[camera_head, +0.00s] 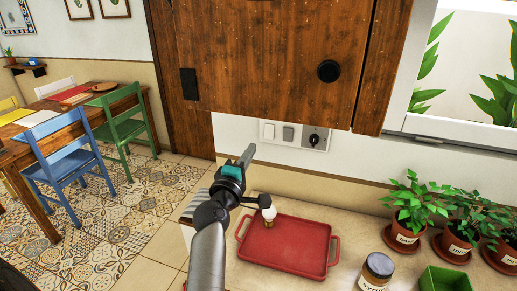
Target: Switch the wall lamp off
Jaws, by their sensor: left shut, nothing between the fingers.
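A white switch panel (294,134) is on the wall below the wooden cabinet. It has a white rocker at left, a grey one in the middle and a dark round knob at right. My left gripper (247,155) is shut and empty, just left of and a little below the panel; it seems apart from it, though depth is hard to judge. The wall lamp itself does not show, so I cannot tell whether it is lit. My right gripper is not in view.
A wooden cabinet (270,55) with a black knob hangs above the panel. On the counter are a red tray (290,262), a small white-topped item (268,212), a jar (376,272), a green box (445,281) and potted plants (408,232). A table and chairs stand at left.

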